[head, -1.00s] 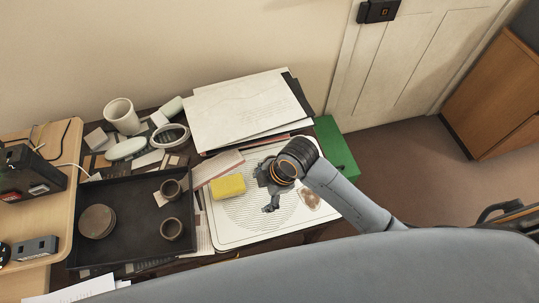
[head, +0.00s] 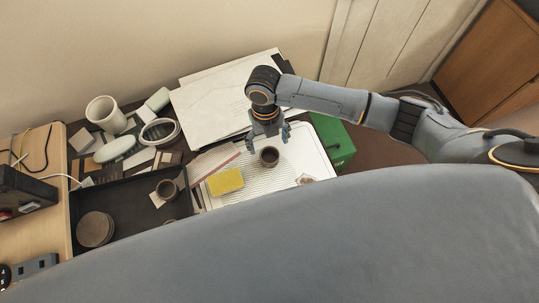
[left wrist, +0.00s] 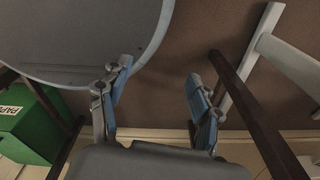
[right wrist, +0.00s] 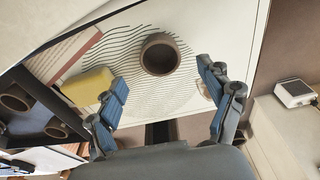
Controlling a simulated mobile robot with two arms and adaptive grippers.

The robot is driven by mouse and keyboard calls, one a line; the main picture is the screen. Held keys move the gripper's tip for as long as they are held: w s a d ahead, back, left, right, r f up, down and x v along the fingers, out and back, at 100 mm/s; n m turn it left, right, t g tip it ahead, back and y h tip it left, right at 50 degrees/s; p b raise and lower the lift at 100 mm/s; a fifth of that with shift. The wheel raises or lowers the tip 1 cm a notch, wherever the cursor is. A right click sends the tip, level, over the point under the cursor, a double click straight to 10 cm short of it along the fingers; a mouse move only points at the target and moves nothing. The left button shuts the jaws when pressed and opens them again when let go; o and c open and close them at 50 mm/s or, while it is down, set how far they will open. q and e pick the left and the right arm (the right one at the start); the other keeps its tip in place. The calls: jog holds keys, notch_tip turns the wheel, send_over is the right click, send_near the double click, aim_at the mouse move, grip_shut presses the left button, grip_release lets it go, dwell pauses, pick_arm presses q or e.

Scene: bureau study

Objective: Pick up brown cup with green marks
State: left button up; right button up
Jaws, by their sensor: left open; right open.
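A small brown cup (head: 269,157) stands upright on the white lined board (head: 312,158); no green marks can be made out. My right gripper (head: 268,142) is open and empty just behind the cup in the head view. In the right wrist view the cup (right wrist: 160,56) lies beyond and between the open fingers (right wrist: 163,80), apart from both. Another brown cup (head: 167,190) stands in the black tray; the right wrist view shows two cups there (right wrist: 15,100) (right wrist: 57,129). My left gripper (left wrist: 160,75) is open and empty, low over the floor, out of the head view.
A yellow sponge (head: 226,182) lies on the board left of the cup. The black tray (head: 125,195) also holds stacked round plates (head: 96,229). Large papers (head: 215,105) lie behind. A green box (head: 333,140) stands right of the board.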

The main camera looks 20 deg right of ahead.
aim_at(270, 160)
jog(key=shift+f, duration=0.55)
jog(key=shift+s+f, duration=0.15)
jog(key=shift+f, duration=0.35)
jog(key=f, duration=0.1)
jog(key=f+p, duration=0.1)
jog(key=f, duration=0.1)
jog(key=shift+s+f, duration=0.3)
jog(key=shift+s, duration=0.05)
jog(key=shift+f, duration=0.5)
pick_arm(q)
jog(key=shift+w+r, duration=0.55)
jog(key=shift+r, duration=0.05)
pick_arm(e)
jog(key=c, duration=1.3)
jog(key=shift+o, duration=0.2)
jog(key=shift+r, duration=0.1)
